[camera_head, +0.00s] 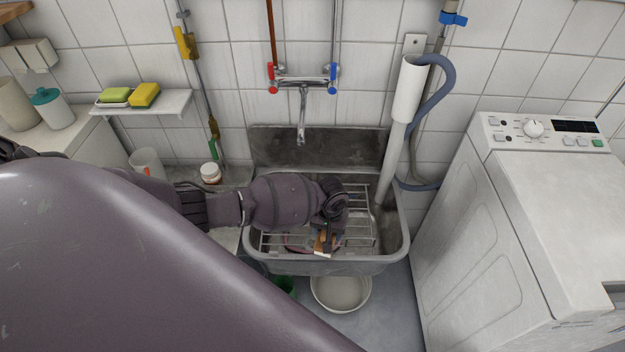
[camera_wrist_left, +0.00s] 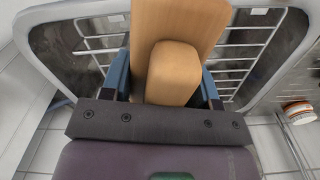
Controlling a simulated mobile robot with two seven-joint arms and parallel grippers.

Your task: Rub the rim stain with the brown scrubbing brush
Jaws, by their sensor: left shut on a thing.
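My left gripper (camera_head: 326,232) is over the front part of the grey sink (camera_head: 398,232), pointing down. It is shut on the brown scrubbing brush (camera_head: 320,243), just behind the sink's front rim. In the left wrist view the brush (camera_wrist_left: 175,72) is a light-brown wooden block between the two blue-grey fingers. Its bristles are hidden, and I cannot tell whether it touches anything below. I cannot make out the rim stain; the arm, gripper and brush hide part of the sink. My right gripper is not in view.
A wire rack (camera_head: 358,205) lies across the sink. The tap (camera_head: 302,125) hangs above the back, and a grey pipe (camera_head: 388,165) drops into the right side. A washing machine (camera_head: 520,225) stands right. A pale basin (camera_head: 341,291) is on the floor below. A small jar (camera_head: 211,173) stands left.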

